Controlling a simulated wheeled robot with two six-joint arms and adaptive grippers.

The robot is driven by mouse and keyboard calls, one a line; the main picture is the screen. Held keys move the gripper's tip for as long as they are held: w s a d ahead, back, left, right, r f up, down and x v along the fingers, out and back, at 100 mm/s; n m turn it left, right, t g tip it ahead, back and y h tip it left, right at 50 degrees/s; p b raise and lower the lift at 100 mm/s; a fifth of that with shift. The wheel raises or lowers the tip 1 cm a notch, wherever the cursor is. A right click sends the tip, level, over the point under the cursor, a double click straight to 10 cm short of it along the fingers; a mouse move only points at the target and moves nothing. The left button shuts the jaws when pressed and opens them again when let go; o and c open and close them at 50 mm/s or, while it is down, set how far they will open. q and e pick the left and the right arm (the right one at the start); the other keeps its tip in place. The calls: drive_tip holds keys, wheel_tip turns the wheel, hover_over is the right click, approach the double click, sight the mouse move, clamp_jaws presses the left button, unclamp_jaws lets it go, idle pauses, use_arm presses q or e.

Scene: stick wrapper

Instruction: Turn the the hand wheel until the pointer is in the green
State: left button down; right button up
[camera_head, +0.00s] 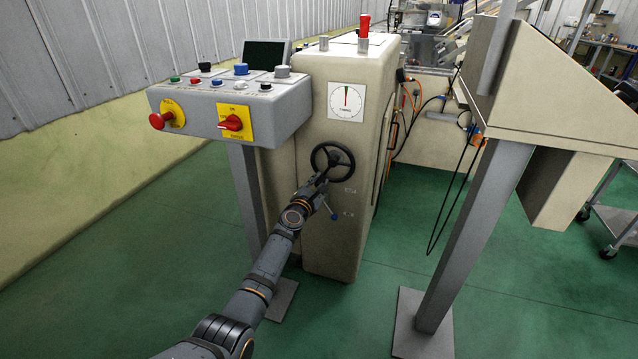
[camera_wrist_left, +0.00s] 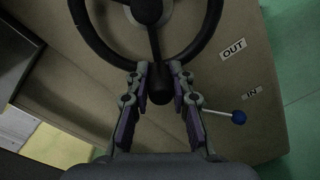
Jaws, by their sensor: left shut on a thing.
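The black three-spoke hand wheel (camera_head: 317,152) is on the front of the beige machine. It also shows at the top of the left wrist view (camera_wrist_left: 92,42). My left gripper (camera_head: 321,179) is at the wheel's lower rim. In the wrist view its fingers (camera_wrist_left: 160,78) are on both sides of a dark knob (camera_wrist_left: 160,92) at the rim, shut on it. My right gripper is out of view.
A lever with a blue ball (camera_wrist_left: 239,117) sticks out below right of the wheel, beside OUT and IN labels. A grey control panel (camera_head: 205,112) with buttons and yellow-backed red switches juts out at the left. A grey post (camera_head: 470,240) stands at the right.

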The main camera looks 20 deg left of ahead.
use_arm(q)
drive_tip(key=shift+f, duration=0.2)
drive_tip(key=c, duration=1.2)
unclamp_jaws()
drive_tip(key=shift+o, duration=0.3)
drive_tip(key=shift+r, duration=0.15)
drive_tip(key=shift+s, duration=0.15)
drive_tip(key=s, duration=1.1)
drive_tip(key=shift+s+a+r, duration=0.15)
drive_tip(key=shift+s+a, duration=0.25)
